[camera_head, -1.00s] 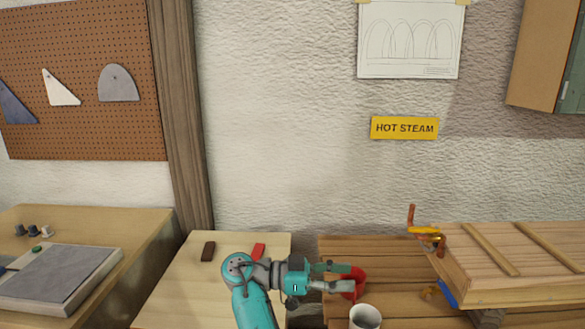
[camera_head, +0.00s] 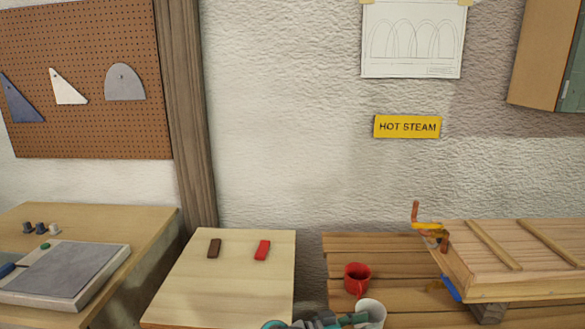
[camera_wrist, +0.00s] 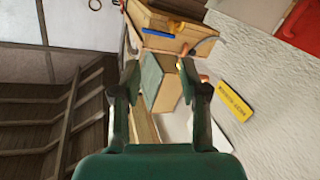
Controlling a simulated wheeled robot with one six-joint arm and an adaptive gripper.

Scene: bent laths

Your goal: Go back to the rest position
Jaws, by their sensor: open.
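My gripper (camera_wrist: 160,88) shows in the wrist view with its two green fingers apart and nothing between them. The wrist view looks past it to a cabinet, the wall and a wooden box. In the head view only a small part of my arm and gripper (camera_head: 345,320) shows at the bottom edge, in front of or beside a white mug (camera_head: 371,311). I cannot tell whether they touch. A red mug (camera_head: 357,277) stands on the slatted bench, clear of the gripper.
The slatted bench (camera_head: 400,262) carries a wooden form (camera_head: 510,250) with an orange clamp (camera_head: 428,227) at right. A pale table (camera_head: 225,285) holds a brown block (camera_head: 214,248) and a red block (camera_head: 262,250). A flat device (camera_head: 70,270) lies at left.

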